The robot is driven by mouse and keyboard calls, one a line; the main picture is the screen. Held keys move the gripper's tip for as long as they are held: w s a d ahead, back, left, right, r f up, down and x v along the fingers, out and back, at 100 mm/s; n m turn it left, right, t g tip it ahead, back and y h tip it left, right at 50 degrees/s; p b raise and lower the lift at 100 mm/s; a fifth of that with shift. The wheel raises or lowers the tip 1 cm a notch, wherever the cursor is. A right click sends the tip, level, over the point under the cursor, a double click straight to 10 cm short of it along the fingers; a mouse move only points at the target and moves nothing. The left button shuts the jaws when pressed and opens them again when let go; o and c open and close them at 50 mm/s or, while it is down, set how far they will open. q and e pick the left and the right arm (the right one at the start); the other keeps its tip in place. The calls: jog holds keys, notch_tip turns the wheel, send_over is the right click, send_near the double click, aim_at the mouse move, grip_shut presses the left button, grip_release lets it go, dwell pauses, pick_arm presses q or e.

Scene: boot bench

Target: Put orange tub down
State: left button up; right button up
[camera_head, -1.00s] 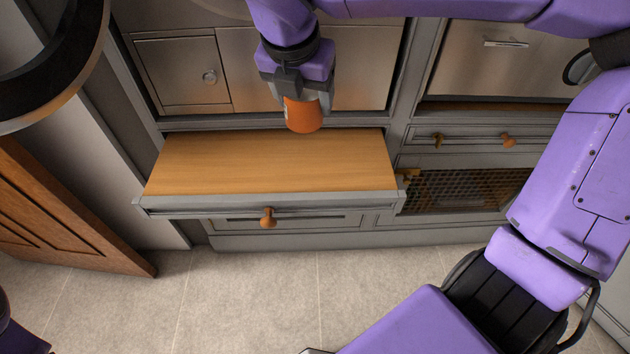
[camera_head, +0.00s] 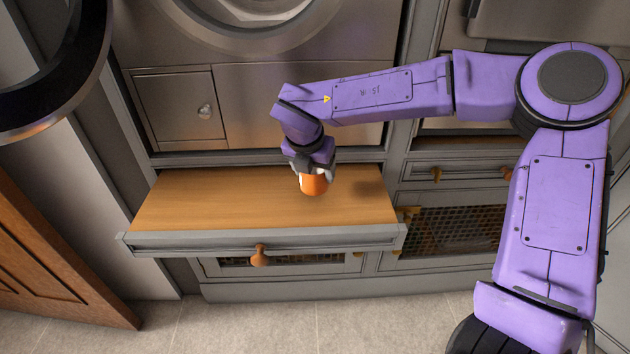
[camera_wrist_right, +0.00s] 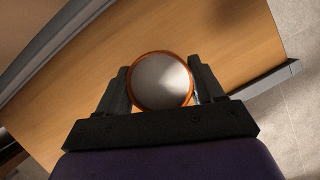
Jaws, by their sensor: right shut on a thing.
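The orange tub (camera_head: 314,184) is upright in my right gripper (camera_head: 311,172), over the right half of the pulled-out wooden board (camera_head: 220,200). In the right wrist view the tub (camera_wrist_right: 161,81) shows from above with a pale round top and an orange rim. The two dark fingers of my right gripper (camera_wrist_right: 160,92) are shut on its sides. The wooden board (camera_wrist_right: 235,35) lies below it. I cannot tell whether the tub's base touches the board. My left gripper is not in view.
A mesh-fronted compartment (camera_head: 455,232) is at the right, a brown wooden door (camera_head: 50,265) at the left.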

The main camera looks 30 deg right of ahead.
aim_at(315, 180)
jog(key=x, duration=0.3)
jog(key=shift+s+a+f, duration=0.1)
jog(key=shift+a+f, duration=0.1)
jog(key=shift+f, duration=0.3)
jog(key=shift+s+b, duration=0.1)
jog(key=shift+b, duration=0.2)
jog(key=shift+f, duration=0.2)
jog(key=o, duration=1.1)
jog(key=shift+r, duration=0.1)
jog(key=shift+r, duration=0.3)
jog(key=p+v, duration=0.1)
jog(key=v, duration=1)
jog(key=shift+s+a+r, duration=0.1)
jog(key=shift+a+r, duration=0.1)
jog(key=shift+r, duration=0.1)
